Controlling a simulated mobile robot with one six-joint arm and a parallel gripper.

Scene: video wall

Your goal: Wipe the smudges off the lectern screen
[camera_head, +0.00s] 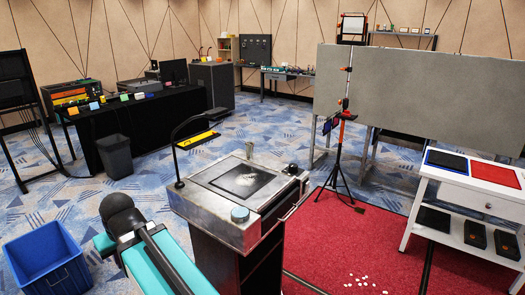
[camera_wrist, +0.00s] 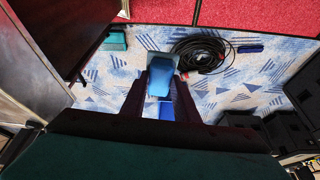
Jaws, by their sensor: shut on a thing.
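The lectern (camera_head: 215,232) stands in the middle of the head view, with a dark screen (camera_head: 228,184) set in its metal top. Whitish smudges (camera_head: 250,177) show on the screen. In the wrist view, my gripper (camera_wrist: 160,80) is shut on a light blue, block-like thing (camera_wrist: 159,83), perhaps a wiping pad; its far part is paler. It is held above the carpet, and the lectern screen cannot be made out there. My gripper is not visible in the head view, where only my teal arm shows at the lower left.
A lamp (camera_head: 176,150) arches over the lectern's left edge. A round blue-grey thing (camera_head: 240,214) sits on its front rim. A blue bin (camera_head: 48,264) stands at lower left, a tripod (camera_head: 340,160) behind right. A cable coil (camera_wrist: 205,52) lies on the floor.

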